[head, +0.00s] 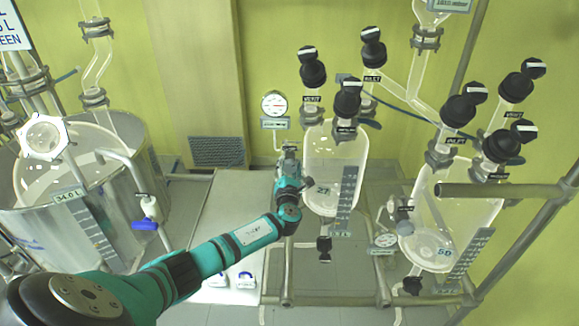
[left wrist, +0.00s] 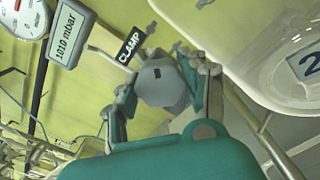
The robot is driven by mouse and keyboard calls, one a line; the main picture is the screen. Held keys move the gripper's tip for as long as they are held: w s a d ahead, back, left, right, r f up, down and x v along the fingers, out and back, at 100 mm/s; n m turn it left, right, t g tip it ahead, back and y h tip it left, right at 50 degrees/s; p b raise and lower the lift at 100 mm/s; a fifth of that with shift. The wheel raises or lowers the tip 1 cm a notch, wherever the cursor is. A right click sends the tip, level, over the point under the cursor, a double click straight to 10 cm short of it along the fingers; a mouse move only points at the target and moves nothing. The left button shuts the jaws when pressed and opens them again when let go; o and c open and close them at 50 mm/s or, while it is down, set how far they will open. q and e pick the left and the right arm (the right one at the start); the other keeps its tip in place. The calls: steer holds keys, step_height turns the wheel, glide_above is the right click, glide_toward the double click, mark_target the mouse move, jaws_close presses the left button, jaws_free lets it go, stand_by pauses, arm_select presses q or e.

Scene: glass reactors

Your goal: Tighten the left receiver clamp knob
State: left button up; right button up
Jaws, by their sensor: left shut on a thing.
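The left receiver (head: 348,160) is a clear glass vessel with a number scale, standing in the middle of the head view; part of its glass shows at the right of the left wrist view (left wrist: 262,50). The clamp knob (left wrist: 162,84) is grey, beside a black CLAMP label (left wrist: 130,47). My left gripper (head: 289,160) is at the left side of the receiver. In the left wrist view its teal fingers (left wrist: 163,92) are shut on the knob, one on each side. In the head view the gripper and arm mostly hide the knob. My right gripper is not in view.
A pressure gauge (head: 274,104) is just above the gripper. Black valve knobs (head: 312,72) stand over the receiver. A second glass receiver (head: 455,205) is at the right, near metal frame pipes (head: 500,190). A large jacketed reactor (head: 75,215) stands at the left.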

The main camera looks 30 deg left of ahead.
arm_select(q)
steer(key=m, duration=0.4)
steer(key=shift+f+m, duration=0.2)
steer(key=shift+m, duration=1.8)
steer(key=shift+d, duration=0.1)
steer(key=o, duration=1)
steer(key=shift+o, duration=1)
steer(key=shift+r, duration=0.15)
steer(key=v, duration=1.2)
